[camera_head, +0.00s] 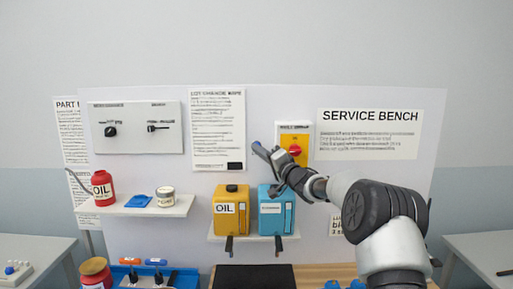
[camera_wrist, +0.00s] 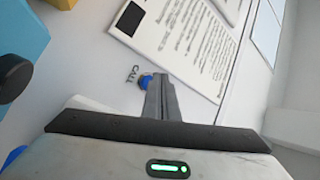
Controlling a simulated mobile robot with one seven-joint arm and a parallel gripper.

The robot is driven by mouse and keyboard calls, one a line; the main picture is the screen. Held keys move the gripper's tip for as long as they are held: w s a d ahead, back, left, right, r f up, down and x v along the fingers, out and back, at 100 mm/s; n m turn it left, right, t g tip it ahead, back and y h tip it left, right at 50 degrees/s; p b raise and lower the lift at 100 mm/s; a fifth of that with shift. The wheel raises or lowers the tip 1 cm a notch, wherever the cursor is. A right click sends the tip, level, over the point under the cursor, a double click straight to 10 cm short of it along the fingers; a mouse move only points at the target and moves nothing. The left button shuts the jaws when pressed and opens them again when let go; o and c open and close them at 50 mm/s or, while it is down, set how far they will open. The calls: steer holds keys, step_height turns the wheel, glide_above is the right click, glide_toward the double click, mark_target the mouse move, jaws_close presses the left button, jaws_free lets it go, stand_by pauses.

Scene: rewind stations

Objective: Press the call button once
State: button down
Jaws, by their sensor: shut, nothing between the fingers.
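The call button is a small round blue button (camera_wrist: 146,81) on the pale panel in the wrist view, beside the printed word CALL. My gripper (camera_wrist: 160,80) is shut and empty, and its fingertips overlap the right part of the button in that view. I cannot tell whether they touch it. In the head view my gripper (camera_head: 258,149) is at the panel, between the printed notice and the yellow switch box. I cannot make out the button in the head view; the gripper appears to cover its place.
A yellow box with a red knob (camera_head: 295,150) is just right of my gripper. A yellow oil can (camera_head: 231,212) and a blue can (camera_head: 277,210) stand on a shelf below. A printed notice (camera_head: 217,128) hangs to the left. A side shelf (camera_head: 120,209) holds a red bottle.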

steer(key=shift+w, duration=0.15)
stand_by(0.8)
steer(key=shift+w+p, duration=0.3)
steer(key=shift+w, duration=0.35)
stand_by(0.6)
steer(key=shift+s, duration=0.15)
steer(key=shift+s+b, duration=0.55)
steer(key=shift+s, duration=0.1)
steer(key=s+b, duration=0.3)
steer(key=s, duration=0.2)
stand_by(0.3)
